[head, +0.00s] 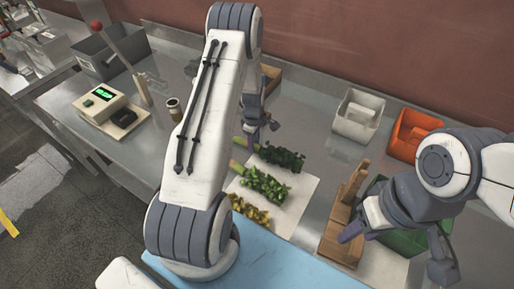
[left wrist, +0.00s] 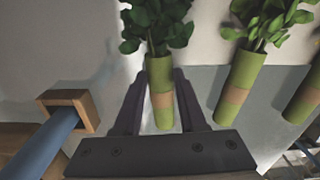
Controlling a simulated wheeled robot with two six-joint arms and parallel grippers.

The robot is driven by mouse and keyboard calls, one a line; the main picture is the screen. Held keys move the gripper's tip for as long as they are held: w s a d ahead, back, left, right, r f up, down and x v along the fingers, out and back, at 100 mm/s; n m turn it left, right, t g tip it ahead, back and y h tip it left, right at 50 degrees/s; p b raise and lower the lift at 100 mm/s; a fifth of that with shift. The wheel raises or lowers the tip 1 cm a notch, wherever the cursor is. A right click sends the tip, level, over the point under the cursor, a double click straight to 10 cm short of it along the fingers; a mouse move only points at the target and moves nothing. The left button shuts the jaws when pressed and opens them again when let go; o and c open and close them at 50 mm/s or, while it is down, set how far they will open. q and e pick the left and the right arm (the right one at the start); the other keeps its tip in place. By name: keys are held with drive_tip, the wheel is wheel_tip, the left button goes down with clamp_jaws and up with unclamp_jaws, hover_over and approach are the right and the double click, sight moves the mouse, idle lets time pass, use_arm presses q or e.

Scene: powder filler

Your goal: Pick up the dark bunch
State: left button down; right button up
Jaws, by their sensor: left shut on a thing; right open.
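The dark bunch (head: 282,158), with the darkest green leaves, lies at the far end of a row of three bunches on a white board (head: 294,208). My left gripper (head: 262,135) is at its stem end. In the left wrist view, the fingers of my left gripper (left wrist: 158,100) are shut around the light green stem of the dark bunch (left wrist: 161,75), which has a tan band. Its leaves stick out beyond the fingers. I cannot tell whether it is clear of the board. My right gripper (head: 398,250) is open and empty at the right.
A brighter green bunch (head: 264,185) and a yellowish bunch (head: 249,210) lie nearer on the board. A wooden block (head: 341,225) and green crate (head: 403,241) are near my right gripper. White (head: 358,116) and orange (head: 411,133) bins stand behind. A scale (head: 100,103) is left.

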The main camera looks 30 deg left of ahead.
use_arm(q)
drive_tip(key=shift+r, duration=0.15)
drive_tip(key=shift+w+r+b, duration=0.1)
drive_tip(key=shift+r+b, duration=0.4)
drive_tip(key=shift+r, duration=0.05)
wheel_tip(320, 180, up, 3)
drive_tip(key=shift+f+b, duration=0.15)
drive_tip(key=shift+b, duration=0.7)
drive_tip(key=d+r+b, duration=0.1)
drive_tip(key=d+r, duration=0.2)
drive_tip(key=d, duration=0.3)
drive_tip(key=s+d+r+b, duration=0.1)
drive_tip(key=d+r+b, duration=0.1)
drive_tip(key=d+r, duration=0.2)
drive_tip(key=shift+s+d+b, duration=0.15)
drive_tip(key=shift+d+b, duration=0.15)
drive_tip(key=shift+d, duration=0.55)
drive_tip(key=s+d+r+m+p, duration=0.2)
drive_tip(key=s+m+p, duration=0.5)
drive_tip(key=m, duration=1.1)
drive_tip(key=d+p, duration=0.1)
drive_tip(key=p, duration=0.3)
drive_tip(key=shift+m+p, duration=0.35)
drive_tip(key=shift+m, duration=0.05)
